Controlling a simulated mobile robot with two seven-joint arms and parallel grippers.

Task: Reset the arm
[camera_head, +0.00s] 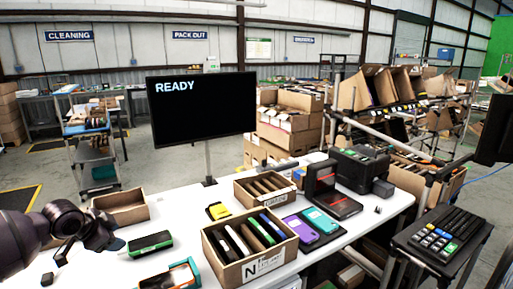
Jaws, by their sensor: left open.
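My left arm comes in from the left edge, dark and bulky. My left gripper (54,268) hangs low over the left end of the white table (325,241). It is open, and I see nothing between its fingers. A green-and-black device (150,243) lies on the table to its right, apart from it. My right gripper does not show in this view.
A carton (250,247) marked N holds several phone-like items. A smaller divided carton (265,188), purple and teal phones (312,227) and a black printer-like box (360,165) stand around it. A black monitor (203,110) reads READY. A keypad (441,232) is at right.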

